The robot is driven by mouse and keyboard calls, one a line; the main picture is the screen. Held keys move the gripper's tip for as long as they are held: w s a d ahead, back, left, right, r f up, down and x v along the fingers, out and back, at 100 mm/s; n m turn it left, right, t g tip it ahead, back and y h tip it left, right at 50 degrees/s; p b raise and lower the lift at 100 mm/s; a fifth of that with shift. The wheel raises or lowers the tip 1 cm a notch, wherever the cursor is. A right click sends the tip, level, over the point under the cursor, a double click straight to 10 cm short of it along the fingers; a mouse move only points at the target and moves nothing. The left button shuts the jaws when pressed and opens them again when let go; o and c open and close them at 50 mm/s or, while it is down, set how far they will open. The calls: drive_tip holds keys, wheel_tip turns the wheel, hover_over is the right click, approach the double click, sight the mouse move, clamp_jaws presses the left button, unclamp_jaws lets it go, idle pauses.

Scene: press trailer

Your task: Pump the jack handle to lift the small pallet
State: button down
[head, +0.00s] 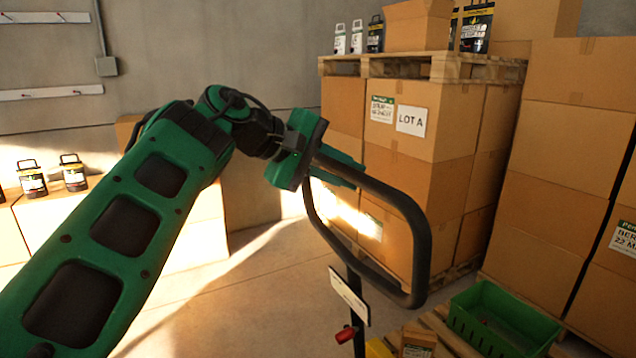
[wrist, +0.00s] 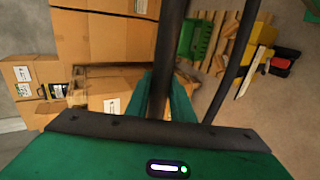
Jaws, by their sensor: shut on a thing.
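The jack handle is a black loop (head: 424,240) on an upright shaft, right of centre in the head view. A white label plate (head: 349,295) and a red grip (head: 346,334) sit on its shaft. My gripper (head: 335,168) is shut on the upper part of the loop. In the wrist view the handle bar (wrist: 165,60) runs up between the green fingers (wrist: 160,100). The small pallet (head: 440,322) shows at the bottom of the head view, with a green crate (head: 503,315) and a small box (head: 418,342) on it. The jack's lower part is mostly out of frame.
Stacked cartons (head: 420,150) carry another pallet (head: 423,67) with bottles and an open box behind the handle. Tall cartons (head: 565,150) stand at the right. Cartons with dark containers (head: 73,172) stand at the left. The floor (head: 255,300) left of the handle is clear.

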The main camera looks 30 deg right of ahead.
drive_tip(key=a+f, duration=0.3)
drive_tip(key=a, duration=0.9)
drive_tip(key=a+f, duration=0.4)
drive_tip(key=a, duration=0.9)
drive_tip(key=d+r, duration=0.2)
drive_tip(key=d, duration=1)
drive_tip(key=d+r, duration=0.3)
drive_tip(key=d, duration=1)
drive_tip(key=d+r, duration=0.3)
drive_tip(key=d, duration=1)
drive_tip(key=shift+w, duration=0.3)
drive_tip(key=c, duration=1.3)
unclamp_jaws()
drive_tip(key=shift+a+r, duration=0.1)
drive_tip(key=v, duration=0.9)
